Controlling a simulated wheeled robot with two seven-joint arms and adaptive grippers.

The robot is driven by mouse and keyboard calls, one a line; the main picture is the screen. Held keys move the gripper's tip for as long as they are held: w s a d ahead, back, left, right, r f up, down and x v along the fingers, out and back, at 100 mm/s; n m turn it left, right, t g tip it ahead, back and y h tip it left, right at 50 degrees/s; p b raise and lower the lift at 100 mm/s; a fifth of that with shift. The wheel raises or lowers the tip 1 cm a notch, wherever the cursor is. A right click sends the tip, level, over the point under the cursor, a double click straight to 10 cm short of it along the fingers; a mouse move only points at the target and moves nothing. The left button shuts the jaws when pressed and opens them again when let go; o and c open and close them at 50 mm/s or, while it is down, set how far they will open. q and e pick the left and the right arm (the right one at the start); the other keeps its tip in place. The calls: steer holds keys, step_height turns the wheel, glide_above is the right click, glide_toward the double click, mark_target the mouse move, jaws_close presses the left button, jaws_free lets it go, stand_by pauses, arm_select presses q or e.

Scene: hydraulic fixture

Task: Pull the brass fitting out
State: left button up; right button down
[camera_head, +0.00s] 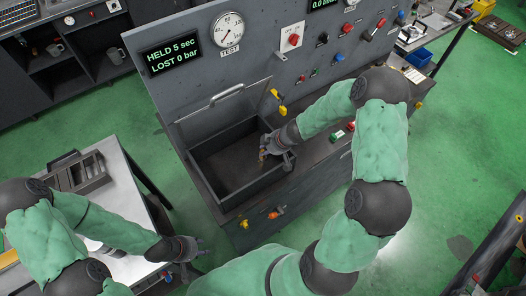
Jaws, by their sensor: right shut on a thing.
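My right gripper (264,149) reaches into the right side of the open dark box on the test bench. It is shut on a small brass-coloured piece (262,156), which looks like the brass fitting. The fingers hide most of it, and I cannot tell whether it is still seated in the box wall. My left gripper (192,249) is beside the right edge of the white table, away from the bench; its fingers are too small to judge.
The box (208,141) has a raised clear lid (222,108). A gauge (228,29) and a display (170,55) reading "HELD 5 sec, LOST 0 bar" are on the panel. An orange fitting (274,213) sticks out of the bench front. The white table (120,190) holds a grey tray (80,174).

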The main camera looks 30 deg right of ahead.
steer(key=shift+r+p, duration=1.85)
steer(key=shift+r, duration=0.6)
